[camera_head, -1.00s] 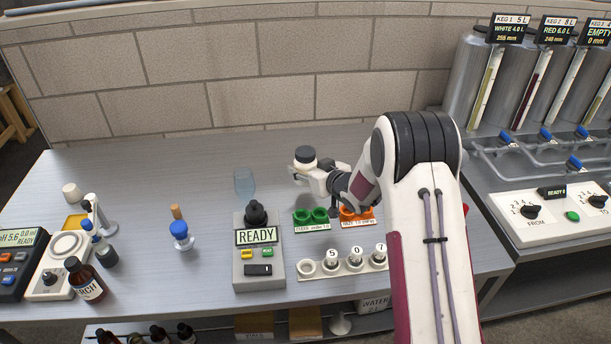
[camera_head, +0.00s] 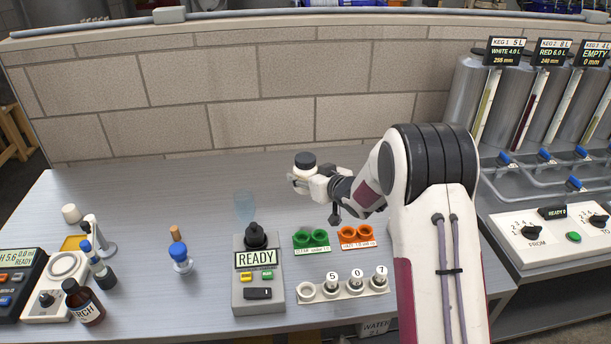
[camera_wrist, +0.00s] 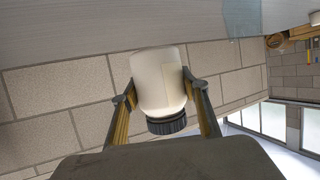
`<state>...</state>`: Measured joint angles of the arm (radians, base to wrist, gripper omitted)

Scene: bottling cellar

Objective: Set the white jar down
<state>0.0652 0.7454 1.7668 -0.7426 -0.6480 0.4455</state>
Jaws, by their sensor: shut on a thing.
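The white jar (camera_wrist: 158,78) with a black ribbed lid is between the two fingers of my gripper (camera_wrist: 160,92) in the wrist view. My gripper is shut on the jar's sides. In the head view the jar (camera_head: 303,172) is upright, lid on top, at the end of my arm. It appears held above the back part of the grey bench (camera_head: 190,205), behind the green holders (camera_head: 311,238). The gripper's fingers partly cover the jar. The exact gap beneath it is hard to tell.
A pale blue glass (camera_head: 245,206) and a device reading READY (camera_head: 257,285) stand left of the jar. Orange holders (camera_head: 357,236) and a white rack (camera_head: 343,287) are in front. The brick wall (camera_head: 260,110) rises behind. Bare bench lies left of the glass.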

